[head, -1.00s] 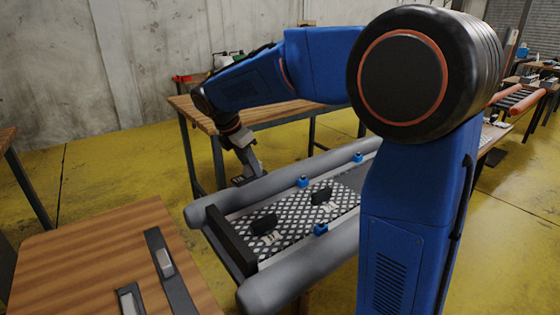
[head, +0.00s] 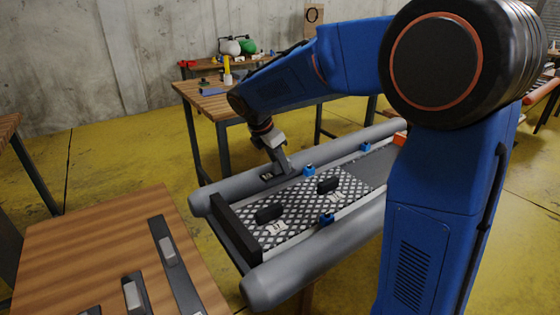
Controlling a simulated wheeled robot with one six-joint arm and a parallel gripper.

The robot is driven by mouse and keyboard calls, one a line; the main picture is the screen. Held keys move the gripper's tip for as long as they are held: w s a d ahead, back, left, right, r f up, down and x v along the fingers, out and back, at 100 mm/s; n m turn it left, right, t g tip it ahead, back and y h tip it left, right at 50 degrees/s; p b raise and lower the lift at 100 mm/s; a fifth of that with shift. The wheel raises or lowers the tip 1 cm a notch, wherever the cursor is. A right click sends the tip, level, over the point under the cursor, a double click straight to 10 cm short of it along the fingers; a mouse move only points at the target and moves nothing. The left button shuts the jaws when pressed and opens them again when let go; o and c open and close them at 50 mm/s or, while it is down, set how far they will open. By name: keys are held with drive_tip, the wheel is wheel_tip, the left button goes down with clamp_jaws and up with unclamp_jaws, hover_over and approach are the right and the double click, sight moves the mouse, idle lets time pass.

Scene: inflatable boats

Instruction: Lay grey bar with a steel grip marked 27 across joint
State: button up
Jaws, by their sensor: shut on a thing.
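My gripper (head: 280,168) is at the inner side of the boat's far grey tube, pointing down. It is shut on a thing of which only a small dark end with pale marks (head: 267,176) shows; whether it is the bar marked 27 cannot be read. The inflatable boat (head: 290,281) has a diamond-plate floor (head: 300,207) and a plain dark grey floor part (head: 373,165) to its right, meeting at an edge.
Grey bars with steel grips (head: 168,250) (head: 132,293) lie on the wooden table (head: 80,250) at front left. Blue clamps (head: 310,169) (head: 326,219) (head: 365,147) sit along the boat's floor edges. A black board (head: 236,229) closes the near end. Another table (head: 205,93) stands behind.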

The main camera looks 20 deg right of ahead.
sight(279, 173)
drive_tip(key=shift+f, duration=0.25)
idle(0.4)
drive_tip(key=shift+f, duration=1.25)
drive_tip(key=shift+f, duration=0.75)
idle(0.6)
drive_tip(key=o, duration=1.2)
drive_tip(key=shift+r, duration=0.15)
